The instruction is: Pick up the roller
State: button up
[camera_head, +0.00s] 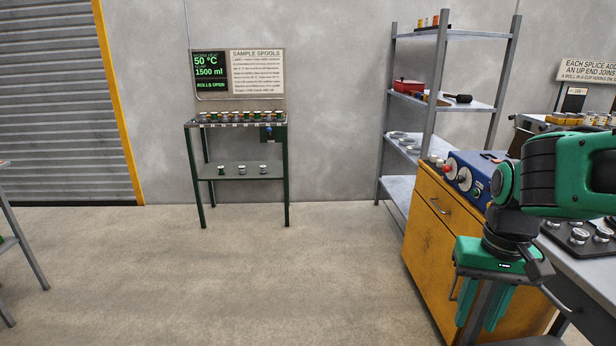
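I cannot single out a roller for certain. A dark, long-handled tool (457,98) lies on the middle shelf of the grey rack and could be it, but it is too small to tell. My gripper (476,325) hangs pointing down at the lower right, in front of the yellow cabinet. Its two teal fingers stand apart with no held object visible between them. It is well below and nearer than the rack's shelves.
The grey rack (429,85) also holds a red box (408,86). The yellow cabinet (432,240) carries a blue control box (466,172). A green-legged spool stand (288,190) is against the back wall. The concrete floor (290,275) is clear at centre.

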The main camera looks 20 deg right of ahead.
aim_at(556, 225)
jog(key=z, duration=0.6)
jog(key=i, duration=1.35)
jog(key=z, duration=0.6)
